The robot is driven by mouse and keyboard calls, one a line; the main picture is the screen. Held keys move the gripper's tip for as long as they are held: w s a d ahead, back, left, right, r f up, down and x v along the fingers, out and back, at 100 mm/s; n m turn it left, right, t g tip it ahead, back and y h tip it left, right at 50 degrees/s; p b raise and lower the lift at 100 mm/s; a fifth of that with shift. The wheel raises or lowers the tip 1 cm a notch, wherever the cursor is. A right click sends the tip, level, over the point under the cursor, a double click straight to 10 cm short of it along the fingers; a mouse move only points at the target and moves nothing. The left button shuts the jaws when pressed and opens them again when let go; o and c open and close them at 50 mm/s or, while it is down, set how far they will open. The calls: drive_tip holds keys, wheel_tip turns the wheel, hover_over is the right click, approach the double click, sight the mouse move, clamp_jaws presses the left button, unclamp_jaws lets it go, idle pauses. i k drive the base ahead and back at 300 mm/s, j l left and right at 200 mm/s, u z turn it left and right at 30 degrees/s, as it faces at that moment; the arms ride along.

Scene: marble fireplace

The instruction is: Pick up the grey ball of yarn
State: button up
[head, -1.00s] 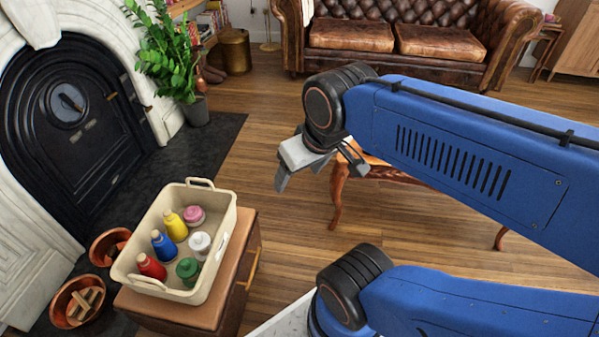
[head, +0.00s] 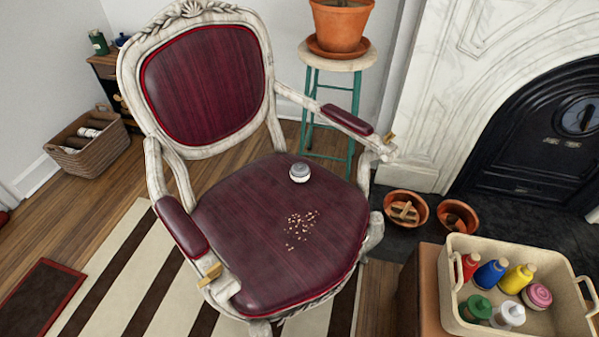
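A small round grey-and-white thing (head: 299,173) sits on the dark red seat of the armchair (head: 235,222), toward the back of the seat. It may be the grey ball of yarn, but it is too small to be sure of its texture. A patch of light crumbs (head: 300,229) lies in front of it on the seat. My gripper is not in view now, so its place relative to the grey thing cannot be seen.
The chair's armrests (head: 184,228) flank the seat. At lower right a cream bin (head: 455,305) with several colourful bottles and round items stands on a wooden cabinet (head: 428,300). A green-legged stool (head: 310,110) with a potted plant stands behind the chair. A basket (head: 92,150) is at left.

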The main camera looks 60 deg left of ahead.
sight(301, 172)
drive_tip(key=l+u, duration=0.15)
drive_tip(key=u, duration=1.2)
drive_tip(key=j+u, duration=0.25)
drive_tip(key=u, duration=0.3)
drive_tip(key=k+j, duration=0.05)
